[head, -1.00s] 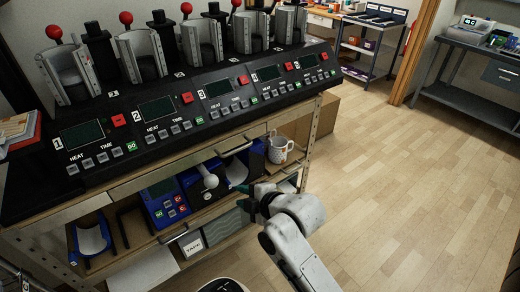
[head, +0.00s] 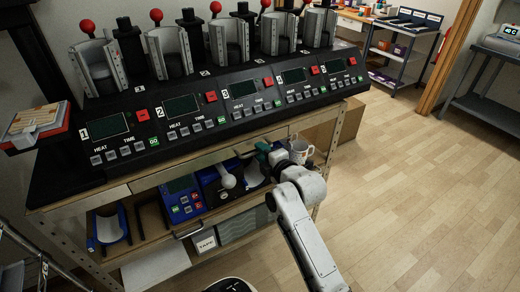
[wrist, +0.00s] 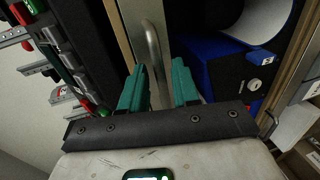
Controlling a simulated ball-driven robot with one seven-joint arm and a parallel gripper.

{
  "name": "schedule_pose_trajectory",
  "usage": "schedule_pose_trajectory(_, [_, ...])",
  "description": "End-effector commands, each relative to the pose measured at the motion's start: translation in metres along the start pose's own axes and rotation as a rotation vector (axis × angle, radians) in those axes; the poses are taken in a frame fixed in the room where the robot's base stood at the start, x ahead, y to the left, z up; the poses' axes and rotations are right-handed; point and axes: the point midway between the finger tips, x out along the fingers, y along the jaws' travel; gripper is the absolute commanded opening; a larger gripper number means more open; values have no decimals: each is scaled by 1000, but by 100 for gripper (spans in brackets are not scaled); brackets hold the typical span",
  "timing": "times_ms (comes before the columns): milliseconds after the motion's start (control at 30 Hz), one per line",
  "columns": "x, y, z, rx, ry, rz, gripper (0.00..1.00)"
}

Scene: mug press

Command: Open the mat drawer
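In the wrist view the handle (wrist: 152,48) stands just ahead of my gripper (wrist: 160,82), closer to the left teal finger than the right. The two fingers are apart, with nothing held between them. The drawer front looks flush with the bench, so it appears closed.
The black multi-station mug press (head: 200,110) is above. Open floor (head: 410,190) lies right.

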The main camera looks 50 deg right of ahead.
Motion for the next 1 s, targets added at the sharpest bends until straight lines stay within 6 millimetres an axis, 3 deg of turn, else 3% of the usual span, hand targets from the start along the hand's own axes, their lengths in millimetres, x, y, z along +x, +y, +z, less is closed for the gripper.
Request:
schedule_pose_trajectory(200, [16, 1, 0, 0, 1, 1, 31])
schedule_pose_trajectory(533, [18, 0, -1, 0, 1, 0, 30])
schedule_pose_trajectory(833, [18, 0, 0, 0, 1, -1, 1])
schedule_pose_trajectory(1000, [18, -1, 0, 0, 1, -1, 0])
